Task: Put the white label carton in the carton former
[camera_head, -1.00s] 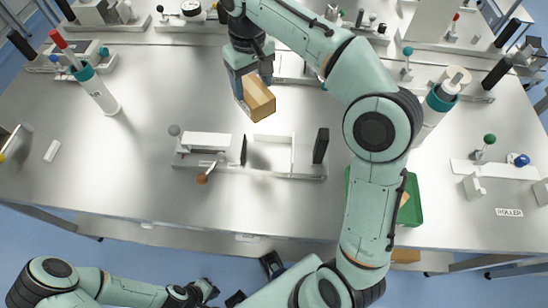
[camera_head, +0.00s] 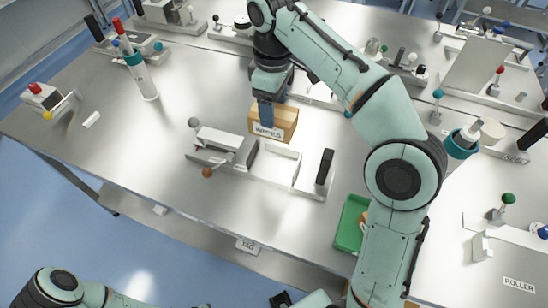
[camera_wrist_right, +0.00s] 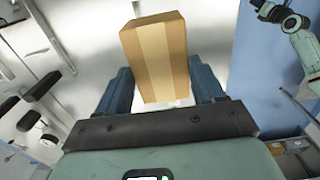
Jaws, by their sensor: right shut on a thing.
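My right gripper (camera_head: 266,108) is shut on a brown cardboard carton (camera_head: 288,121) with a white printed label (camera_head: 266,131) on its side. In the right wrist view the carton (camera_wrist_right: 155,55) sits between the two blue fingers. The carton is just behind a low metal fixture (camera_head: 255,178) with a white channel and upright plates, which seems to be the carton former. I cannot tell whether the carton touches the table. In the right wrist view my left gripper (camera_wrist_right: 270,12) shows small at the upper right, its opening unclear.
A green bin (camera_head: 350,224) stands right of the fixture, partly hidden by my right arm. A white bottle with a teal collar (camera_head: 143,78) stands at the left. Other small fixtures line the table's back and right. The table's left front is clear.

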